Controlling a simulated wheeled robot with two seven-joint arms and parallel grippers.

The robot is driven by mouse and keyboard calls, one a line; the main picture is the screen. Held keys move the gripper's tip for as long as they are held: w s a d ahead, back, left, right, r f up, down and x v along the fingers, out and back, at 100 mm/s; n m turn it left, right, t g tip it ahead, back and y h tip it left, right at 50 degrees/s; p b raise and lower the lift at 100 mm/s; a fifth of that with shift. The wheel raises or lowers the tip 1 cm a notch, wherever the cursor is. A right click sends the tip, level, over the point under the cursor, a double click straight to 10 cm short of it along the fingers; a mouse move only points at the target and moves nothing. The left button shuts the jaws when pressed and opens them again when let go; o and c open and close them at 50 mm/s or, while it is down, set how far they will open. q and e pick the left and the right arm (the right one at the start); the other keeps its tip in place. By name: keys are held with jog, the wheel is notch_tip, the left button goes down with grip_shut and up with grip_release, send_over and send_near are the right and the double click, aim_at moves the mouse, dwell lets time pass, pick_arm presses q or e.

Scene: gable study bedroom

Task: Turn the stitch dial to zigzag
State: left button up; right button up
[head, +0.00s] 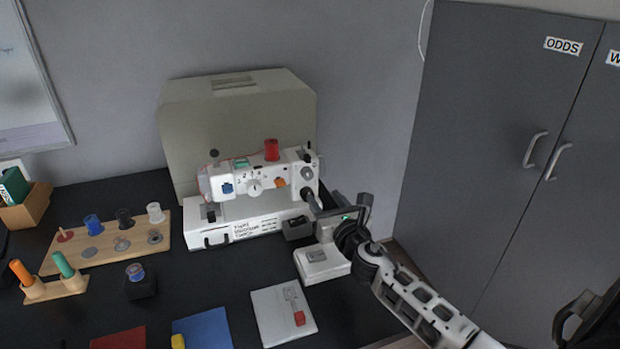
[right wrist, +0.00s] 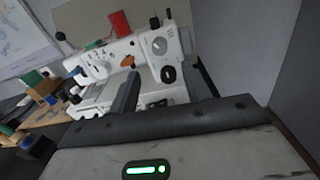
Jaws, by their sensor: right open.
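The white sewing machine (head: 235,210) stands on the black table before a beige case. A round white dial (head: 254,186) with small marks around it is on its front, likely the stitch dial; its setting is too small to read. The dial also shows in the right wrist view (right wrist: 99,70), left of my fingers. My right gripper (head: 338,207) is open and empty at the machine's right end, apart from the dial. My left gripper is not in view.
An orange lever (head: 280,183), a blue button (head: 227,188) and a red spool (head: 271,149) are near the dial. A wooden spool rack (head: 105,262) stands left. A white foot pedal (head: 322,262) lies below my right gripper. Grey cabinets (head: 500,130) stand right.

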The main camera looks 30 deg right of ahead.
aim_at(309, 177)
jog(key=b+x, duration=0.1)
jog(key=x, duration=0.8)
jog(key=shift+w, duration=0.3)
jog(key=c, duration=1)
